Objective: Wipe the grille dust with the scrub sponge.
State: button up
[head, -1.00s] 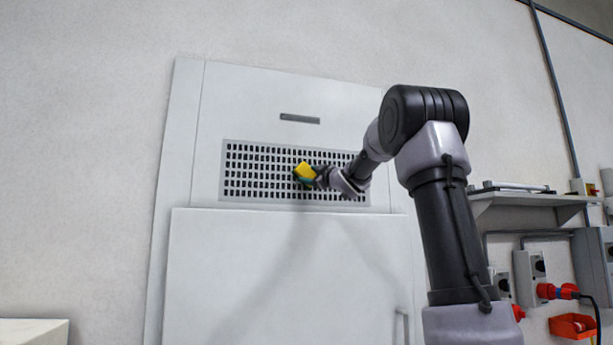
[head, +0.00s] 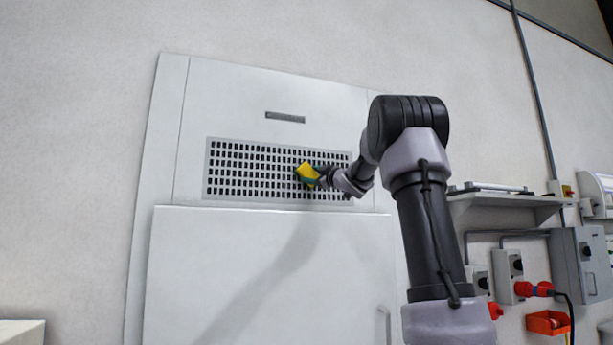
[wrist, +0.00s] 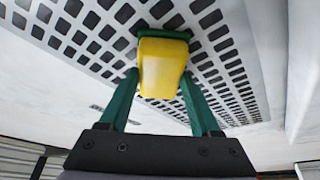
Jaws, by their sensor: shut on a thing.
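The scrub sponge (head: 307,173) is yellow with a dark green layer. My gripper (head: 319,177) is shut on it. In the wrist view the sponge (wrist: 162,65) sits between the two green fingers of my gripper (wrist: 160,85), its green side toward the grille (wrist: 215,65). The sponge is at or very near the grille; I cannot tell if it touches. The grille (head: 222,145) is a pale panel with rows of dark slots, set in the white cabinet front. In the head view the sponge is right of the grille's middle. I cannot make out any dust.
The white cabinet (head: 215,265) has a handle at its lower right and a dark slot above the grille. The wall left of the cabinet is bare.

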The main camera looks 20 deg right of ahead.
jog(key=shift+d+f, duration=0.1)
jog(key=shift+d, duration=0.1)
jog(key=shift+s, duration=2.9)
jog(key=shift+s, duration=0.1)
jog(key=s, duration=0.2)
jog(key=shift+s, duration=0.4)
jog(key=a+f, duration=0.5)
jog(key=a, duration=0.6)
jog(key=shift+w, duration=3.35)
